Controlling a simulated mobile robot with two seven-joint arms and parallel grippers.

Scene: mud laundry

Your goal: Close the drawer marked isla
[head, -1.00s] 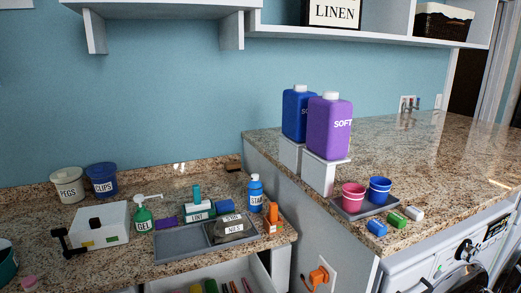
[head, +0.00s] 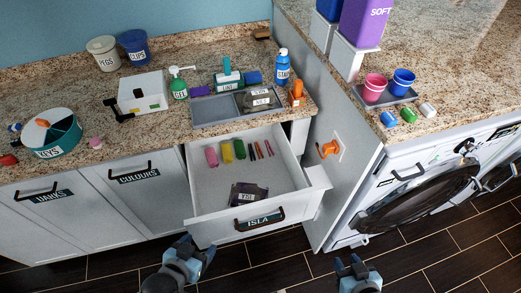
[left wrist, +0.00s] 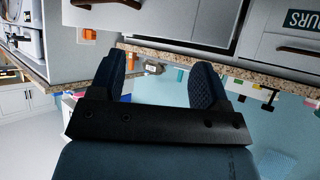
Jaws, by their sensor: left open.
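The white drawer marked ISLA (head: 215,208) is pulled out from under the counter in the head view. Its dark handle sits at the label on its front. Inside lie several coloured sticks and a dark packet (head: 249,194). My left gripper (head: 196,250) is below and in front of the drawer's left part, apart from it, open and empty. Its two spread fingers also show in the left wrist view (left wrist: 163,75). My right gripper (head: 351,266) is over the floor to the right of the drawer, in front of the washer; its fingers look apart, with nothing between them.
Closed fronts marked DARKS (head: 45,220) and COLOURS (head: 120,200) are left of the drawer. An orange plug (head: 328,149) sticks out of the side panel at right. A washing machine (head: 420,190) stands further right. Dark floor (head: 100,268) is clear.

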